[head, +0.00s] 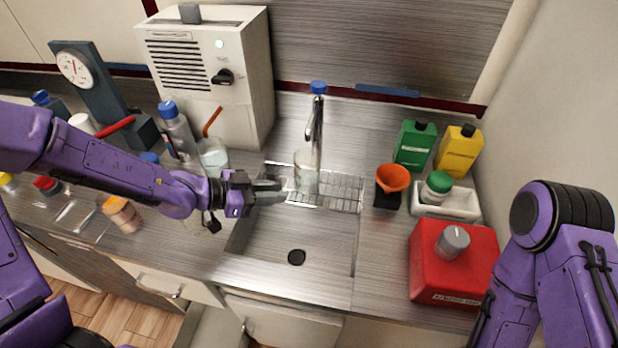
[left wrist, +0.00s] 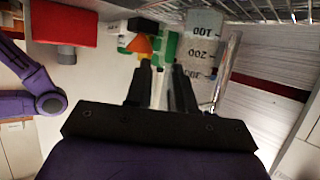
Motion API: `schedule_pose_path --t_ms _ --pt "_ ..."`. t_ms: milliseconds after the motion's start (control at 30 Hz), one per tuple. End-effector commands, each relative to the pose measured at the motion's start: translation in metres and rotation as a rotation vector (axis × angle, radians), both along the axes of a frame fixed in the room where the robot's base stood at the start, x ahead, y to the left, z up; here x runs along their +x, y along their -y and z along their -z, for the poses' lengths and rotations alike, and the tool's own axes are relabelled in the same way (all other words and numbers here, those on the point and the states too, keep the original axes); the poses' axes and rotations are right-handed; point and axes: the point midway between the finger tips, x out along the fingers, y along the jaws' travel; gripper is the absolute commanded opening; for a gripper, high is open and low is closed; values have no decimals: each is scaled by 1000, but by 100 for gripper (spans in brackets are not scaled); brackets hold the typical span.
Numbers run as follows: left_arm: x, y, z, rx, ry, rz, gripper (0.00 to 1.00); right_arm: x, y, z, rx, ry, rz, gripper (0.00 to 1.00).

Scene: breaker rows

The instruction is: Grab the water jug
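The water jug appears to be the clear graduated vessel (head: 306,174) standing upright on the wire rack under the tap. It also shows upside down in the left wrist view (left wrist: 204,42), with its 100 and 200 marks. My left gripper (head: 284,190) is just left of the jug, over the sink, pointing toward it. In the left wrist view the fingers (left wrist: 162,70) are apart with nothing between them, and the jug is beyond them, to the right. I cannot tell whether a finger touches it. My right arm is at the right edge; its gripper is out of view.
The tap (head: 315,120) rises behind the jug. The sink basin (head: 292,235) is empty below. An orange funnel (head: 393,178), green bottle (head: 414,146), yellow bottle (head: 458,152) and red canister (head: 450,272) stand to the right. A beaker (head: 213,158) and several bottles crowd the left counter.

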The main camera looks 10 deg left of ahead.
Motion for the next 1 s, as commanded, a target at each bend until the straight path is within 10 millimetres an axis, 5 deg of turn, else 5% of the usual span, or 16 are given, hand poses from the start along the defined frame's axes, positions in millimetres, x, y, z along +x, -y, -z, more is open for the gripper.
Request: schedule_pose_path --t_ms 633,933,1000 --pt "52 73 34 0 -3 -2 23 0 0 -7 0 1 0 23" --pt "58 80 38 0 0 -1 23 0 0 -7 -1 1 0 23" --pt "57 80 38 0 0 -1 0 0 0 -7 -1 1 0 23"
